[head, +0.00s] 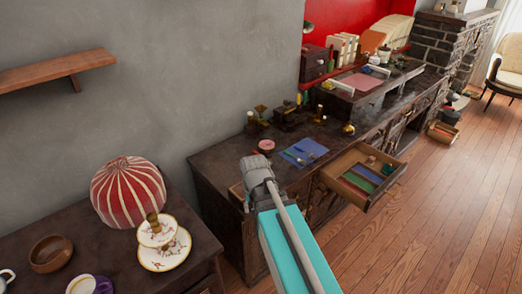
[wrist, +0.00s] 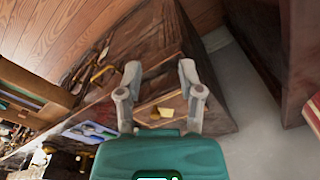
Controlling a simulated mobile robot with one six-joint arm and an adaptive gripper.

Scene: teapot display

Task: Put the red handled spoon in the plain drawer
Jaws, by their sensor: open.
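My gripper (wrist: 159,72) is open in the wrist view, with nothing visible between its fingers. In the head view my arm reaches toward the left end of the dark sideboard (head: 222,166). A blue mat (head: 304,152) on the sideboard holds small, thin items; I cannot make out a red handled spoon among them. A pulled-out drawer (head: 345,163) has coloured sections inside. A pale wooden edge (head: 237,190) shows beside my arm at the sideboard's left end; I cannot tell whether it is the plain drawer. In the wrist view, a wooden surface with a yellowish piece (wrist: 166,112) shows beyond the fingers.
A second dark table (head: 120,262) stands at the left with a red striped dome (head: 128,190), a wooden bowl (head: 51,253) and stacked floral china (head: 165,250). Small pots and metal ware (head: 290,115) stand behind the mat.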

